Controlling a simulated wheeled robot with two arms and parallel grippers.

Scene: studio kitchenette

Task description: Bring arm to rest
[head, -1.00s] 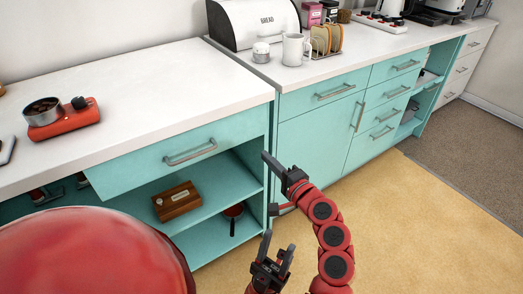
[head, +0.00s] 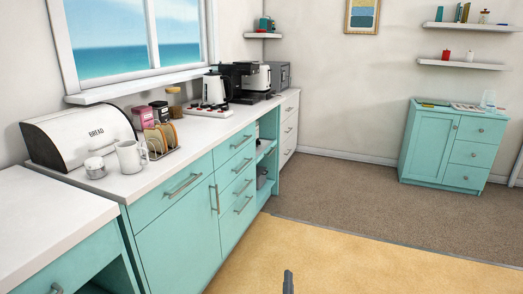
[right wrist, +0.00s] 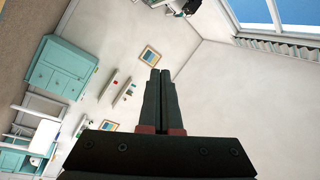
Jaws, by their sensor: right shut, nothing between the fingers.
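My right gripper (right wrist: 160,75) is shut and empty in the right wrist view, its two dark fingers side by side. In that view the room appears tilted, with walls and wall shelves behind the fingers. In the head view only a thin dark tip of the right gripper (head: 288,281) shows at the bottom edge, over the tan floor. It touches nothing that I can see. The rest of the right arm is out of the head view. My left gripper is not in view.
A white counter (head: 55,207) with teal cabinets (head: 180,250) runs along the left. It carries a bread box (head: 85,135), a white mug (head: 131,156) and a toast rack (head: 163,140). A teal sideboard (head: 455,150) stands far right. The floor (head: 350,262) between is clear.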

